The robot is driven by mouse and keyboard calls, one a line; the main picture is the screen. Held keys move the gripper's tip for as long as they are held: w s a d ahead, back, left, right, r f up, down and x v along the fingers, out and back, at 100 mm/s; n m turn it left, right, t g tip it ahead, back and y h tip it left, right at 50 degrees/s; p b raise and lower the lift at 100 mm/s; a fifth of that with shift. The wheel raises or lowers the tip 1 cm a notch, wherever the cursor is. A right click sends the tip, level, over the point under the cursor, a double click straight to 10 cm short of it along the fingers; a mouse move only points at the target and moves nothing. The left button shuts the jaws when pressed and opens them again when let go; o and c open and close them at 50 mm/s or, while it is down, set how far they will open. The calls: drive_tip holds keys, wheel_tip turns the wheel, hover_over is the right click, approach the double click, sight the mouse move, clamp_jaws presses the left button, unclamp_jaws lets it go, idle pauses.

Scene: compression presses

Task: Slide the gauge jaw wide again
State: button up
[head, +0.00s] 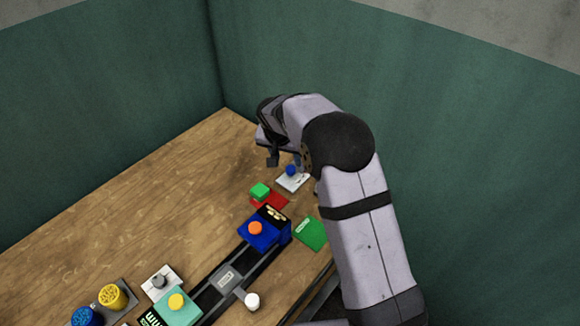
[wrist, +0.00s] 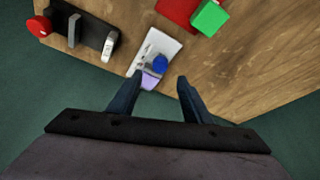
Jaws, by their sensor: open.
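A long dark rail (head: 208,299) with a small grey readout plate (head: 226,278) looks like the gauge. A blue block (head: 262,236) with an orange knob (head: 255,228) sits at its far end. A teal block (head: 178,310) with a yellow knob (head: 177,301) sits toward the near end. I cannot tell for sure which block is the sliding jaw. My gripper (head: 272,159) is open and empty at the far end of the table, away from both blocks. In the wrist view its fingers (wrist: 156,88) stand apart, with a white plate (wrist: 165,46) and its blue knob (wrist: 160,64) beyond them.
A green block (head: 260,190) on a red plate (head: 275,202) lies between the white plate and the blue block. A green pad (head: 312,233) lies right of the rail. A dark fixture with a red disc (wrist: 39,27) shows in the wrist view. Bare wood (head: 120,215) lies left.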

sight(291, 168)
drive_tip(key=shift+p+x, duration=1.15)
drive_tip(key=shift+x, duration=2.5)
